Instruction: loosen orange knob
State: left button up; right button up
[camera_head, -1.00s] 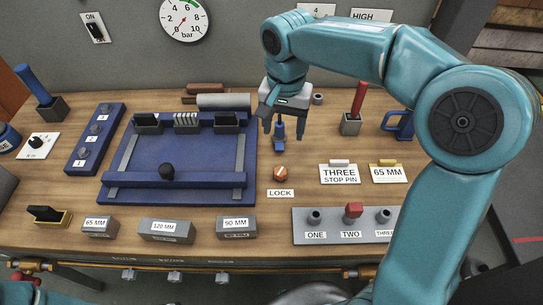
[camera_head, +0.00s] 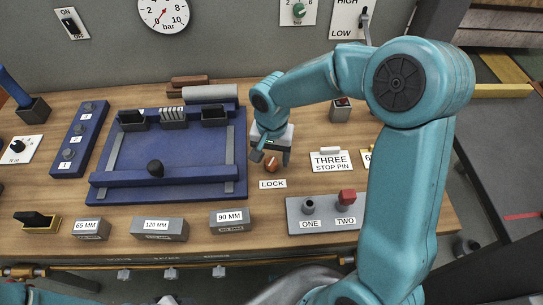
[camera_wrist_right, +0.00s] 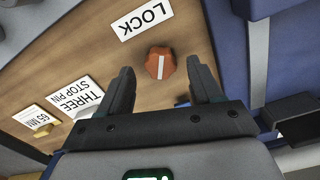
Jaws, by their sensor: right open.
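The orange knob (camera_head: 271,164) with a white line on top sits on the wooden bench above the LOCK label (camera_head: 272,184). In the right wrist view the orange knob (camera_wrist_right: 160,63) shows between and beyond the fingertips, with the LOCK label (camera_wrist_right: 142,19) past it. My right gripper (camera_head: 271,158) is above and just behind the knob in the head view, pointing down. In the right wrist view my right gripper (camera_wrist_right: 161,75) is open, its two dark fingers apart with nothing between them but the knob in line below. My left gripper is not in view.
The THREE STOP PIN plate (camera_head: 331,161) is to the right. A grey block with ONE and TWO posts (camera_head: 325,222) is in front. Grey length blocks (camera_head: 160,229) line the front edge.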

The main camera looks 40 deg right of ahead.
jog(key=shift+s+a+f, duration=0.15)
jog(key=shift+f, duration=0.45)
jog(key=c, duration=1.1)
jog(key=shift+o, duration=0.2)
